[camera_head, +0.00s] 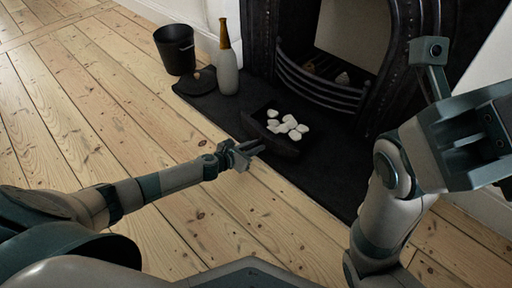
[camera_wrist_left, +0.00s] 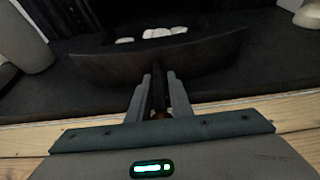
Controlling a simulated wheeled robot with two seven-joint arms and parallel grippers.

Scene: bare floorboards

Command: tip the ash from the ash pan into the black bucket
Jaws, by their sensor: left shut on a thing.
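The ash pan (camera_head: 290,149) is a dark, shallow pan at the near edge of the black hearth, holding several white lumps (camera_head: 287,124). In the left wrist view the pan (camera_wrist_left: 160,65) lies straight ahead, looking level, with white lumps above its rim. My left gripper (camera_head: 247,153) is at its near side, fingers closed around its dark handle (camera_wrist_left: 158,88). I cannot tell whether the pan touches the hearth. The black bucket (camera_head: 175,51) stands upright at the upper left, on the boards by the hearth's end. My right gripper (camera_head: 478,140) is at the right, its fingertips unclear.
A pale bottle with an amber neck (camera_head: 228,70) stands on the hearth between bucket and pan. A dark flat piece (camera_head: 201,82) lies beside the bucket. The fireplace grate (camera_head: 318,88) is behind the pan. The floorboards (camera_head: 120,105) at left are clear.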

